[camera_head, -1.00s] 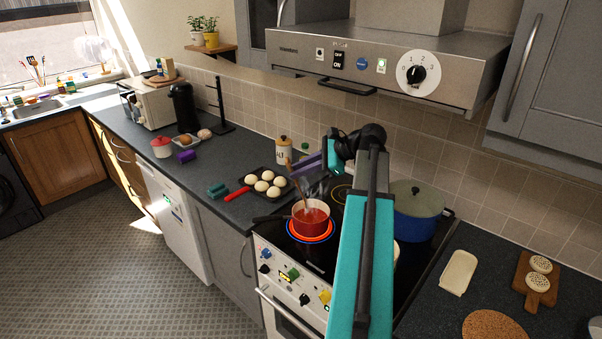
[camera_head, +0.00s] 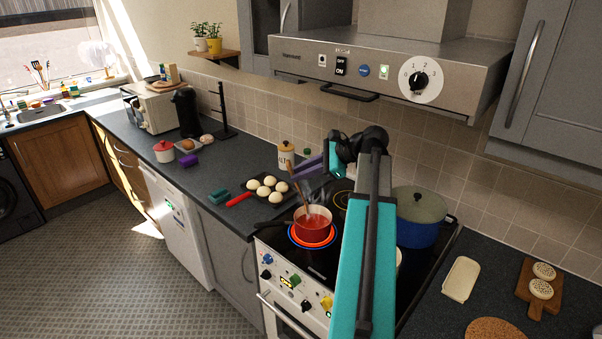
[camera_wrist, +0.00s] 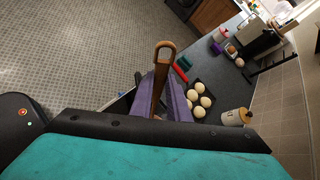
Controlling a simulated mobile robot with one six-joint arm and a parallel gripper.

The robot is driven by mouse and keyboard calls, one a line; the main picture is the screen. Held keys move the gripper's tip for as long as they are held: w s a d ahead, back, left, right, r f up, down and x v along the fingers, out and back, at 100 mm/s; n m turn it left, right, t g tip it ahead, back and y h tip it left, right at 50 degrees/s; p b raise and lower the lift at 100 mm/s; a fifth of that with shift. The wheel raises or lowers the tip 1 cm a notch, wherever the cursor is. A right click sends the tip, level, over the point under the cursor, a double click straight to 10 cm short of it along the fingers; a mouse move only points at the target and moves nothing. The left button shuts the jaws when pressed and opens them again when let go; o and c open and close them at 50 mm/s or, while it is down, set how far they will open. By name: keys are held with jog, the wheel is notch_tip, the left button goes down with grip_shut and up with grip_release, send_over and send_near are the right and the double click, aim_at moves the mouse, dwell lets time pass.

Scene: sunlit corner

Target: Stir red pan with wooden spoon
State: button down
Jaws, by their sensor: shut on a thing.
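The red pan (camera_head: 314,234) sits on a glowing ring of the black hob, with red liquid in it and its dark handle pointing left. The wooden spoon (camera_head: 293,174) leans over the pan, its upper end to the left and its lower end down in the pan, where its tip is hidden. My gripper (camera_head: 305,170) has purple fingers and is above and behind the pan. In the wrist view my gripper (camera_wrist: 166,102) is shut on the spoon, whose looped handle end (camera_wrist: 163,58) sticks out past the fingers. The pan is not visible in the wrist view.
A blue pot with a lid (camera_head: 418,222) stands on the hob to the right. A salt jar (camera_head: 286,157) stands behind. The cooker hood (camera_head: 390,65) hangs above.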

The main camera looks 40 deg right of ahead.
jog(key=shift+r, duration=0.1)
dwell(0.4)
jog(key=shift+r, duration=2.45)
